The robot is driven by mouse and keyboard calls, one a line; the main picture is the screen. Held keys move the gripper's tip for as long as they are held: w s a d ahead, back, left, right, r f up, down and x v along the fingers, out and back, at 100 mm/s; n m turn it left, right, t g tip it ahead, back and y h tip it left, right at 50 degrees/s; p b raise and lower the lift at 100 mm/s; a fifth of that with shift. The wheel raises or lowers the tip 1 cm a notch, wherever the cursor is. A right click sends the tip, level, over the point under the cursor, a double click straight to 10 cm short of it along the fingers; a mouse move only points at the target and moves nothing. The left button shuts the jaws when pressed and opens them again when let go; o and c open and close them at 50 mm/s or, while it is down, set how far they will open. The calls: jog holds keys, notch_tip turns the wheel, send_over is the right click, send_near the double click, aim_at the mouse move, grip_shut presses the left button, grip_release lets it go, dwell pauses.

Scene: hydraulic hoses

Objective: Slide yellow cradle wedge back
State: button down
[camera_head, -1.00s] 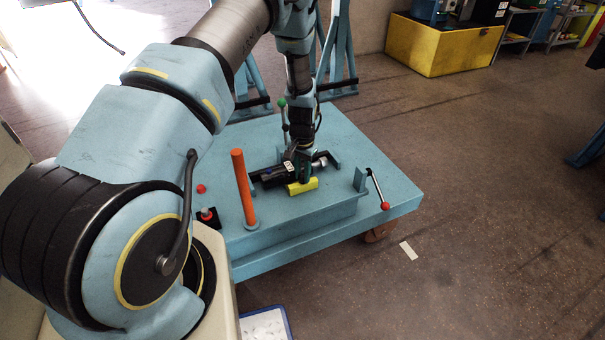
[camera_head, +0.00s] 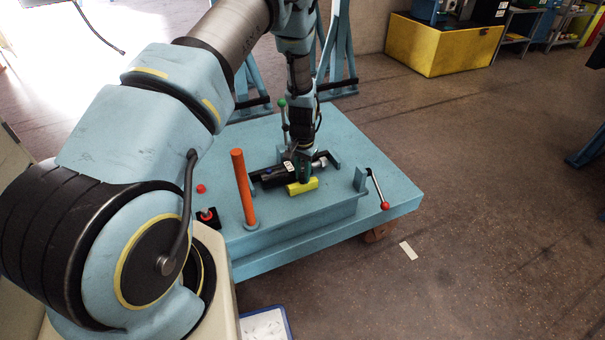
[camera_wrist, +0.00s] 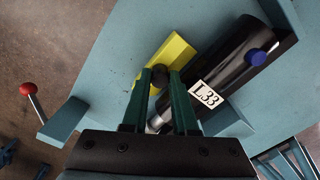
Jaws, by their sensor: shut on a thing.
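The yellow cradle wedge (camera_head: 302,187) is a small block on the light blue cart, against the near side of a black cylinder (camera_head: 270,178). In the wrist view the wedge (camera_wrist: 180,52) lies slantwise beside the cylinder (camera_wrist: 233,68), which bears a white "L33" label and a blue cap. My gripper (camera_wrist: 160,75) has green fingers, shut on a small dark round knob at the wedge. My gripper (camera_head: 302,168) comes down from above in the head view and partly hides the cylinder. The fingers cover part of the wedge's near end.
The cart top (camera_head: 370,145) is free behind and right of the cylinder. An orange post (camera_head: 243,187) stands at left, and a green-knobbed lever (camera_head: 283,118) behind. A red-knobbed lever (camera_head: 377,188) and upright bracket (camera_head: 360,178) are at right. A red button (camera_head: 201,189) is near my arm.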

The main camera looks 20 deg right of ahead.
jog(key=s, duration=0.5)
jog(key=shift+s+d, duration=0.25)
jog(key=shift+d, duration=0.1)
jog(key=c, duration=0.7)
grip_release()
notch_tip(320, 180, up, 11)
jog(key=shift+f+b, duration=0.1)
jog(key=shift+b, duration=0.3)
